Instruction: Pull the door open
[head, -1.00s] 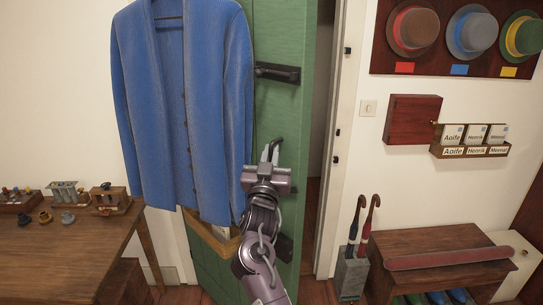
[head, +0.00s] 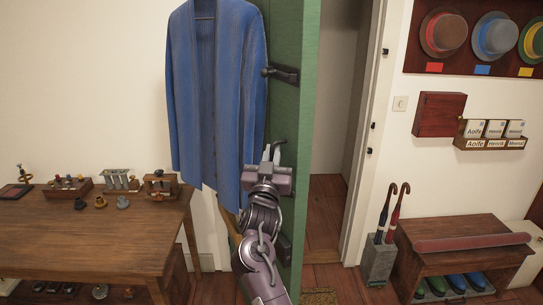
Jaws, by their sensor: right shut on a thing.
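The green door (head: 308,100) stands partly open in the middle of the head view, seen nearly edge-on, with the doorway open to its right. A blue cardigan (head: 212,100) hangs on its face. A dark upper handle (head: 281,73) sits near the door's edge. My right gripper (head: 272,154) is at a lower dark handle (head: 279,148) and is shut on it; the fingers partly hide the handle. My left gripper is not in view.
A wooden table (head: 90,240) with small items stands at the left. Right of the doorway are an umbrella stand (head: 378,260) and a low bench (head: 455,245) with shoes beneath. A mat (head: 318,296) lies on the floor by the door.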

